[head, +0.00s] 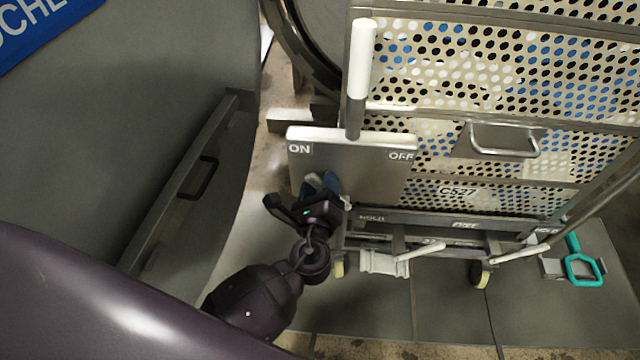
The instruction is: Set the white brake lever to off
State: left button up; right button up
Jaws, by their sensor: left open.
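The white brake lever (362,62) stands nearly upright, with a thick white grip on a grey shaft. Its shaft meets the top of a grey plate (350,168) marked ON at left and OFF at right; it shows between the two marks. My left gripper (306,194) is open in front of the plate's lower left part, below the ON mark and well below the white grip. It is apart from the lever, with nothing clearly held. My right gripper is out of view.
A perforated cart (500,75) marked C527 stands behind and right of the plate. Its metal handle (503,139) juts out. Low white levers (425,251) and a teal handle (583,268) are near the floor. A grey panel with a dark handle (198,178) is at left.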

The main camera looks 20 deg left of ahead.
pick_arm(q)
grip_shut()
dwell(0.3)
